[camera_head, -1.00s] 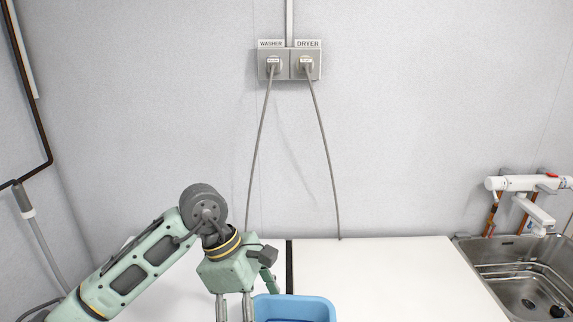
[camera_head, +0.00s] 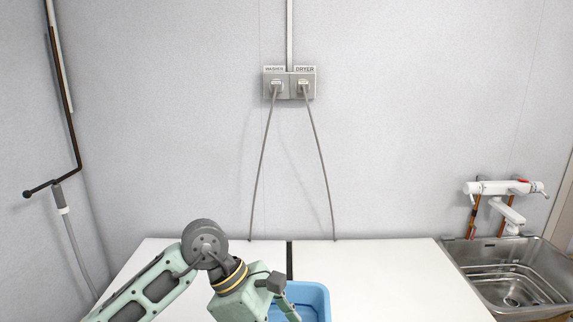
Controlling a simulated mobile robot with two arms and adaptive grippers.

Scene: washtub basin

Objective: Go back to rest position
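My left arm comes in from the lower left, its grey wrist joint and green gripper body above the white worktop (camera_head: 380,270). The fingers of my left gripper run down past the bottom edge of the picture, so their tips are hidden. The gripper body is just left of a blue basin (camera_head: 315,292), overlapping its left side in the view. I cannot tell whether the gripper touches the basin. My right gripper is not in view.
A steel sink (camera_head: 515,275) is at the right, with a white tap (camera_head: 505,190) on the wall above it. Washer and dryer sockets (camera_head: 290,85) with two hanging cables are on the back wall. A hose (camera_head: 70,230) hangs at the left. The worktop right of the basin is clear.

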